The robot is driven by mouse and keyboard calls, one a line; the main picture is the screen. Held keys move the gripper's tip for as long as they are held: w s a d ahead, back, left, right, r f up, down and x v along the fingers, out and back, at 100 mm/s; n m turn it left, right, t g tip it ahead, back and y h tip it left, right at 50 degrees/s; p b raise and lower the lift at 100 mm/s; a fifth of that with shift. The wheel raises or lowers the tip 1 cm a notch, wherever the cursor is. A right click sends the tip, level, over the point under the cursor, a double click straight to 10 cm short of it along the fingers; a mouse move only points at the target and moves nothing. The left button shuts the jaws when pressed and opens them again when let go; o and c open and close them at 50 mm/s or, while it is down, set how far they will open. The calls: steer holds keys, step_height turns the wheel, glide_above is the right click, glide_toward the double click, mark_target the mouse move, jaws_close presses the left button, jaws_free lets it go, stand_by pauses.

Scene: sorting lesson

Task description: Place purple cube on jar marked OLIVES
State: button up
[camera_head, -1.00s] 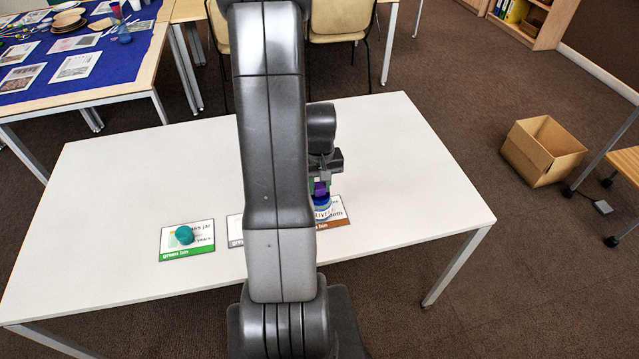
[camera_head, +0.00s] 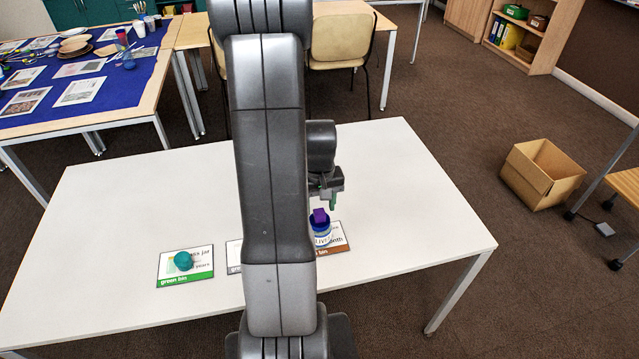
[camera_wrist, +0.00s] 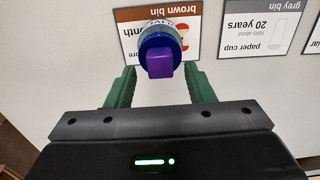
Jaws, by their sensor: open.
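The purple cube (camera_head: 320,216) rests on the blue lid of the jar marked OLIVES (camera_head: 322,237), which stands on the brown bin card (camera_head: 340,240). The wrist view shows the cube (camera_wrist: 159,64) on the near part of the blue lid (camera_wrist: 166,42); the jar's label is partly hidden. My gripper (camera_head: 332,203) is open and empty, above and behind the jar in the head view. In the wrist view its green fingers (camera_wrist: 160,88) are spread to either side, clear of the cube.
A teal lump (camera_head: 183,261) lies on the green bin card (camera_head: 172,281). The grey bin card (camera_wrist: 258,28) lies beside the brown one. The white table (camera_head: 400,190) is clear to the right and behind. A cardboard box (camera_head: 530,187) stands on the floor at right.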

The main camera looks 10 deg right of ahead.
mark_target(320, 212)
step_height(320, 212, up, 10)
steer(key=shift+f, duration=0.25)
